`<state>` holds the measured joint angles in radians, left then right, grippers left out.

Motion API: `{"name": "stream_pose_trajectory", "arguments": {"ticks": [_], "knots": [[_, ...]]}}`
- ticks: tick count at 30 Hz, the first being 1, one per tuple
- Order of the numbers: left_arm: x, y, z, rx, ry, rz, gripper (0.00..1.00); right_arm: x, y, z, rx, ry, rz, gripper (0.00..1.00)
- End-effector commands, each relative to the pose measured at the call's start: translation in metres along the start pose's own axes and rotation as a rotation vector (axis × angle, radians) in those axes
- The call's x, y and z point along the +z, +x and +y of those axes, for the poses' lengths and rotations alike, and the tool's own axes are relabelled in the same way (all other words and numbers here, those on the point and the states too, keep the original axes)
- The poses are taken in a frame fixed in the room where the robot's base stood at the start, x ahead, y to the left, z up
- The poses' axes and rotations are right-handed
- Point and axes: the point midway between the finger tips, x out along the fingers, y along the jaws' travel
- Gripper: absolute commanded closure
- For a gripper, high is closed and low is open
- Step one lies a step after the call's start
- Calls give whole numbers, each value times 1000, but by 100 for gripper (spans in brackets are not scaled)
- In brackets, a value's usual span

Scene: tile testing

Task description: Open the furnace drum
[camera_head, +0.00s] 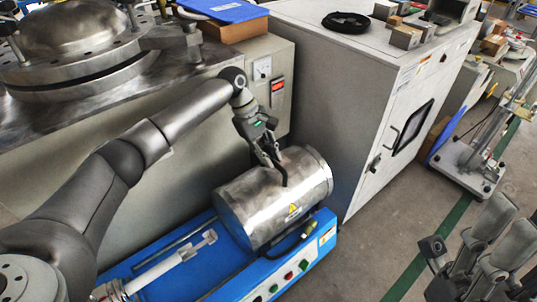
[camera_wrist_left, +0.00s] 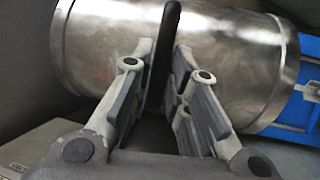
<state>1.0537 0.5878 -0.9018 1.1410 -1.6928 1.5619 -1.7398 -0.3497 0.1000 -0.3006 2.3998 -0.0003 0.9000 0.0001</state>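The furnace drum (camera_head: 262,215) is a brushed metal cylinder with a yellow warning label, lying on its side on a blue base (camera_head: 205,262). It fills the upper part of the left wrist view (camera_wrist_left: 235,50). A dark handle (camera_wrist_left: 168,30) runs along its surface there. My left gripper (camera_head: 280,170) reaches the drum's top from above. In the wrist view its fingers (camera_wrist_left: 164,75) are drawn close together, one on each side of the handle; the contact itself is hard to see. My right gripper (camera_head: 490,240) is at the lower right, empty, its fingers apart, partly cut off.
A large grey cabinet (camera_head: 330,90) with a handled door stands right behind the drum. A metal machine with a domed lid (camera_head: 75,30) is at the upper left. Buttons (camera_head: 288,277) sit on the blue base's front.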

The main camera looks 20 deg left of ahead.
Motion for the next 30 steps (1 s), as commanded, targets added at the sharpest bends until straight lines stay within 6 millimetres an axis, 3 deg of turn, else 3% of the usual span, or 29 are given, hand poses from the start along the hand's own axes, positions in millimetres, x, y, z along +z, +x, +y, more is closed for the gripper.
{"name": "stream_pose_trajectory", "arguments": {"ticks": [3,15,30], "knots": [[0,0,0,0,0,0,65,0,0,0,0,0,0,60],[0,-6,0,0,0,0,65,0,0,1,1,-1,0,60],[-1,-100,0,1,-1,1,65,0,0,0,0,-1,0,60]]}}
